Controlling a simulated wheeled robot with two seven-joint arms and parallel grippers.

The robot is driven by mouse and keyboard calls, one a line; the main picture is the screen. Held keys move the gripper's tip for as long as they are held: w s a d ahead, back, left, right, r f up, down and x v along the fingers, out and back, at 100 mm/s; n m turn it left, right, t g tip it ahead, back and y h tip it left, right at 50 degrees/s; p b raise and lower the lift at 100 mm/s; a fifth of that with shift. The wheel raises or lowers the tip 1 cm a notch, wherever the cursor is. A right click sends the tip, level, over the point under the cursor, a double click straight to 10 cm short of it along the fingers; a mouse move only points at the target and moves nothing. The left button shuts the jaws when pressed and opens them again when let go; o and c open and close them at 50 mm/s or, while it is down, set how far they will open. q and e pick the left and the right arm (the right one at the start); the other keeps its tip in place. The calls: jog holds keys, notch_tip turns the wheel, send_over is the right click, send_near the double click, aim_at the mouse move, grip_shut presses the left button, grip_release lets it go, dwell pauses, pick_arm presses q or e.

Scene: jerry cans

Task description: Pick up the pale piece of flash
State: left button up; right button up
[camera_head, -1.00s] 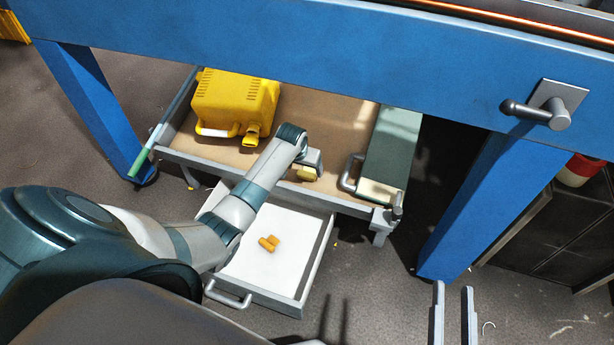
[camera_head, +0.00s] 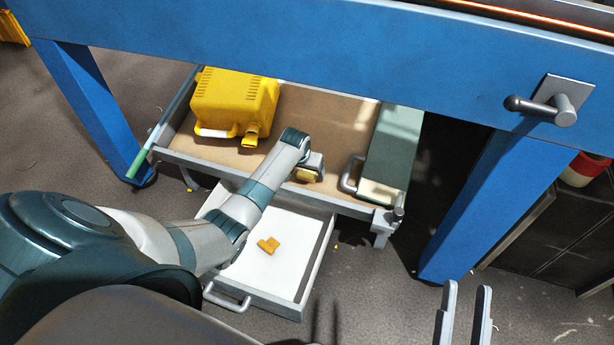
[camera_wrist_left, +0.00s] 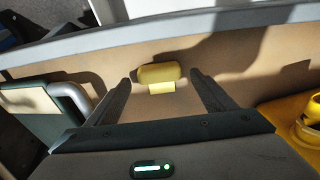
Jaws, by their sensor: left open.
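The pale yellow piece of flash (camera_wrist_left: 159,74) lies on the brown shelf near its front wall, a rounded piece with a lighter small tab. It also shows in the head view (camera_head: 307,174), partly hidden by my left gripper (camera_head: 314,166). In the left wrist view my left gripper (camera_wrist_left: 160,80) is open, with its dark fingers to either side of the piece and nothing held. My right gripper (camera_head: 466,286) is at the bottom right of the head view, its two fingers apart and empty.
A yellow jerry can (camera_head: 235,100) stands at the shelf's left. A grey-green box with a handle (camera_head: 392,150) stands at its right. The blue bench beam (camera_head: 300,50) spans above.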

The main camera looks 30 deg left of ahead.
aim_at(309, 175)
pick_arm(q)
jog(key=c, duration=1.1)
jog(key=shift+r, duration=0.1)
jog(key=shift+c, duration=0.2)
